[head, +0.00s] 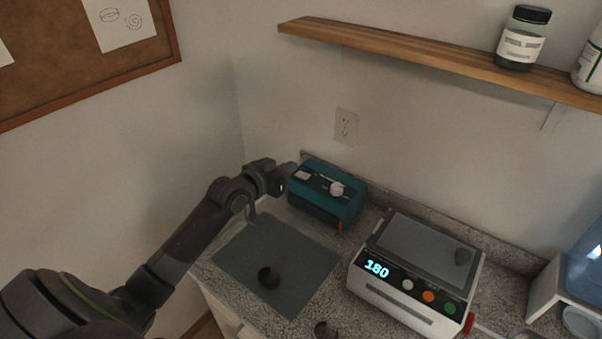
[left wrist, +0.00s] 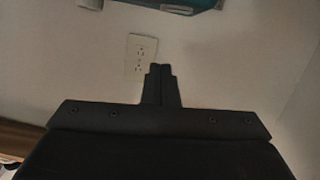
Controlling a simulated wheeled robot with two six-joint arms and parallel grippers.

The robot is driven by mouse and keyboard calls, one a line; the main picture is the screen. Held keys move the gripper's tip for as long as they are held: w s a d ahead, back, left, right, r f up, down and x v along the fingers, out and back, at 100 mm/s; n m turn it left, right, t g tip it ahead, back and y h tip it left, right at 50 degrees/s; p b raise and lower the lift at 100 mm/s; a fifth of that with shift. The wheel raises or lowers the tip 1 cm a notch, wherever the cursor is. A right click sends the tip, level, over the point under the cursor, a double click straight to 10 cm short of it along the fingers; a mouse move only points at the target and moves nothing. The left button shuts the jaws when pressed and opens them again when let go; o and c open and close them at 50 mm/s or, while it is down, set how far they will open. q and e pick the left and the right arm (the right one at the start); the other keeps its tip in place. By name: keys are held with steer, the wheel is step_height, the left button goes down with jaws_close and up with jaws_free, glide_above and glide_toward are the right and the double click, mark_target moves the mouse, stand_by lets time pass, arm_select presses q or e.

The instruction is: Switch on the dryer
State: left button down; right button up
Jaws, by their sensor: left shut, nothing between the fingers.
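No label I can read says dryer, and two machines are in view. A teal box (head: 325,208) with a pale round knob (head: 337,189) and a pale square part (head: 302,175) on top stands at the back of the counter. My left gripper (head: 287,172) is by the left end of the teal box; contact is unclear. In the left wrist view its fingers (left wrist: 160,84) are shut and empty, with part of the teal box (left wrist: 203,7) at the top edge. My right gripper is not seen.
A grey mat (head: 240,256) with a dark curved piece (head: 269,278) lies below my left forearm. A wall outlet (head: 346,126) is behind the teal box. A wooden shelf (head: 410,52) with jars hangs above. A pale blue-fronted unit (head: 585,265) stands at the right.

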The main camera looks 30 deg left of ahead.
arm_select(q)
glide_above(301, 183)
steer(key=shift+w+a+f+p, duration=0.15)
steer(key=shift+a+f+p, duration=0.05)
steer(key=shift+f+p, duration=0.3)
step_height(301, 183, down, 3)
steer(key=shift+d+r, duration=0.1)
steer(key=shift+d, duration=0.05)
steer(key=shift+f, duration=0.75)
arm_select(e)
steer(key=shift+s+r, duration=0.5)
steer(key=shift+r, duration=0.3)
arm_select(q)
steer(key=shift+f, duration=0.1)
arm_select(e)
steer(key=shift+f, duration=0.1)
